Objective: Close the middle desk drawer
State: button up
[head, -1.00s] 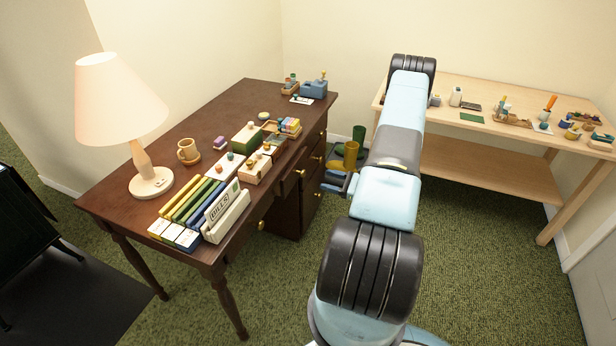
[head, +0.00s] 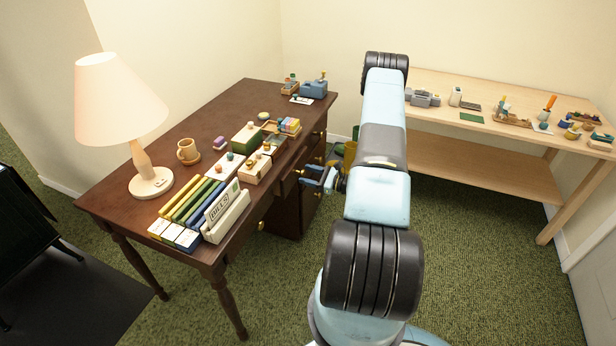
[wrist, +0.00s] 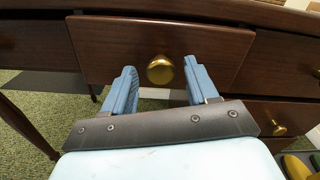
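The dark wooden desk (head: 190,130) stands left of my arm in the head view. In the wrist view its middle drawer (wrist: 215,55) faces me, with a round brass knob (wrist: 160,70) at its centre. The drawer front looks to stand a little proud of the neighbouring fronts; how far it is out is hard to tell. My gripper (head: 318,180) is at the desk's front side. In the wrist view its two blue fingers are open, one on each side of the knob, apparently without touching it. The drawer's inside is hidden.
Another brass knob (wrist: 274,127) shows on a lower right drawer. A light wooden table (head: 490,160) stands right; green carpet is clear in front.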

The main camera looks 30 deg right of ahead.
grip_shut()
dwell(0.3)
